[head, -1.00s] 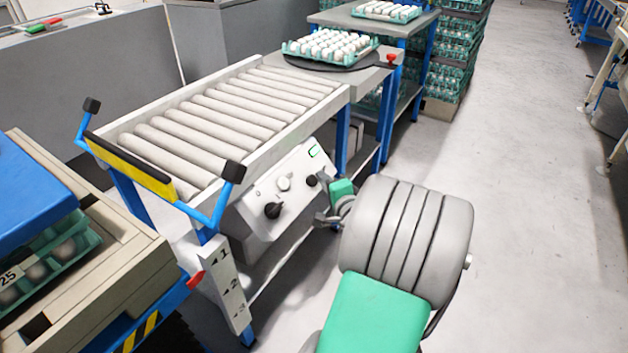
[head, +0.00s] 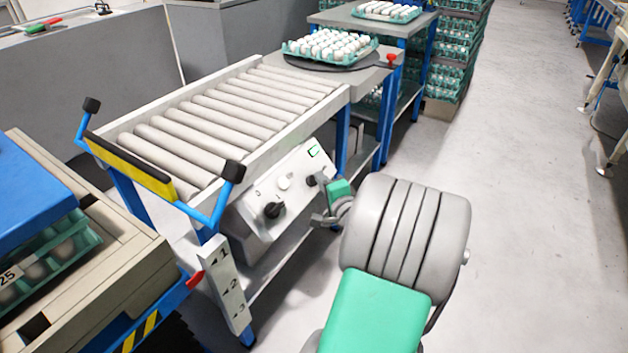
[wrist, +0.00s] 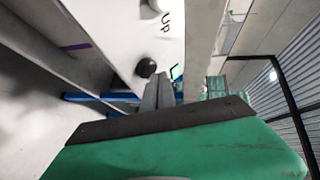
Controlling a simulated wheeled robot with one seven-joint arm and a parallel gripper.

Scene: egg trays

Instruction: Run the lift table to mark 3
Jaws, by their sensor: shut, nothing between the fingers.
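The lift table (head: 115,262) stands at lower left, with a blue frame and a beige top. Its red pointer (head: 196,279) sits left of the white mark plate (head: 228,290), around the upper marks; its exact level is hard to tell. The control box (head: 262,226) under the roller conveyor has a large black knob (head: 273,210), a pale button (head: 284,183) and a small lit display (head: 314,151). My gripper (wrist: 158,92) is shut and empty, its fingers pointing at the box face near a small black knob (wrist: 146,69). Contact cannot be told.
The roller conveyor (head: 238,165) runs above the box, with a blue-and-yellow handle bar (head: 130,165) at its near end. An egg tray (head: 330,48) sits at its far end. A tray of eggs under a blue cover (head: 30,195) is on the lift table.

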